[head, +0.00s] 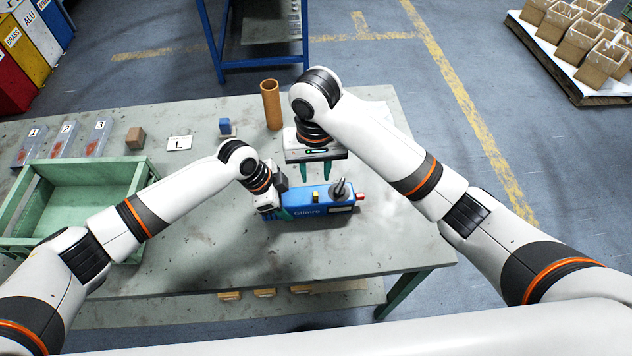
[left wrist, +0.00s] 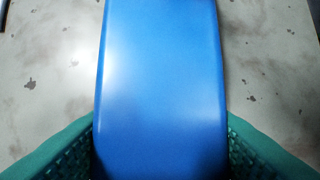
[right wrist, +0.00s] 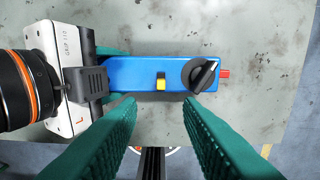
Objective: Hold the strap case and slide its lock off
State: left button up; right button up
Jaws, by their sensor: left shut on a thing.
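The strap case is a blue box (head: 318,201) lying on the table. It has a black knob (right wrist: 201,74), a small yellow piece (right wrist: 161,81) on its top and a red tip (right wrist: 225,74) at its right end. I cannot tell for sure which part is the lock. My left gripper (head: 283,207) is shut on the left end of the case. In the left wrist view the blue case (left wrist: 160,80) lies between its green fingers. My right gripper (head: 316,172) is open and empty, its fingers apart, above and behind the case.
A green tray (head: 85,168) stands at the left of the table. A brown tube (head: 271,104), a small blue block (head: 225,126) and a card marked L (head: 179,143) stand behind the case. The table (head: 370,240) is bare to the right and in front.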

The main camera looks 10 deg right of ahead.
notch_tip(320, 180, up, 4)
dwell(0.5)
pick_arm(q)
jog(key=o, duration=1.3)
jog(key=v, duration=1.2)
